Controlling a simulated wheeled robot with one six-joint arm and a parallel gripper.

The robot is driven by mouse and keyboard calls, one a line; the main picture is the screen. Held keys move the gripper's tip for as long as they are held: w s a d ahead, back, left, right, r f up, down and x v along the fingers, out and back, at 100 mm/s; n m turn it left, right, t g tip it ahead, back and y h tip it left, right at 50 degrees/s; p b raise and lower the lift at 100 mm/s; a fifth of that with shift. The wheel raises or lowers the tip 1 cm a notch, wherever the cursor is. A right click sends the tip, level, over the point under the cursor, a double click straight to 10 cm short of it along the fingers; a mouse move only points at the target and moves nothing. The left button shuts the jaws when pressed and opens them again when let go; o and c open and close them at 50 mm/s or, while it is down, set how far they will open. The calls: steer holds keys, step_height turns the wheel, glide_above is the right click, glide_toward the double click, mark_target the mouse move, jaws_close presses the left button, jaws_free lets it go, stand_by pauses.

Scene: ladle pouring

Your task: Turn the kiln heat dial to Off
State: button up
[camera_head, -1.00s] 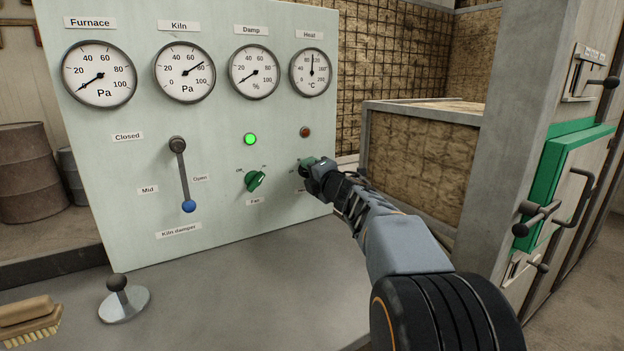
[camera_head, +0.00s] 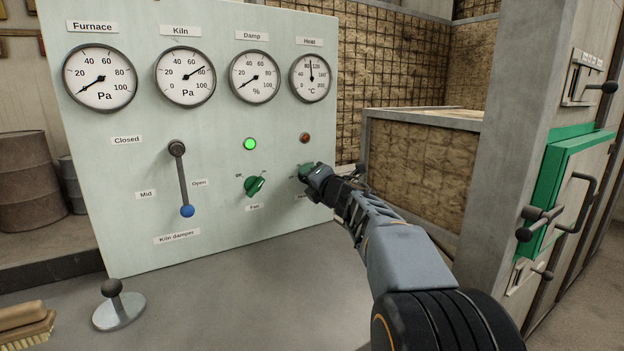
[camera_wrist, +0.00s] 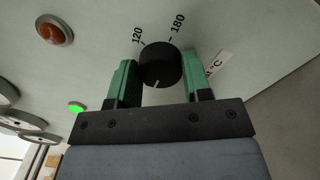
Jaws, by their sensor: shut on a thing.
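The heat dial (camera_wrist: 160,66) is a round black knob on the pale panel, seen in the wrist view. It sits between the two green fingers of my gripper (camera_wrist: 161,80), which is shut on it. A short white mark shows at the dial's lower edge, towards my palm. The printed 120 and 180 stand above the dial; the Off label cannot be made out. In the head view my gripper (camera_head: 309,172) is at the panel's lower right and hides the dial. The Heat gauge (camera_head: 310,79) above has its needle pointing nearly straight up.
The green fan knob (camera_head: 254,187) is left of my gripper, under a lit green lamp (camera_head: 250,144). A dark red lamp (camera_head: 305,138) is above the dial. The kiln damper lever (camera_head: 182,180) points down. A brush (camera_head: 25,325) lies at the bench's left.

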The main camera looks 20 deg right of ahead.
steer(key=o, duration=0.9)
steer(key=s, duration=0.4)
steer(key=s+d+p, duration=0.1)
steer(key=s, duration=0.4)
steer(key=s+p, duration=0.1)
steer(key=s, duration=0.3)
steer(key=shift+s+d, duration=0.3)
steer(key=shift+s, duration=0.05)
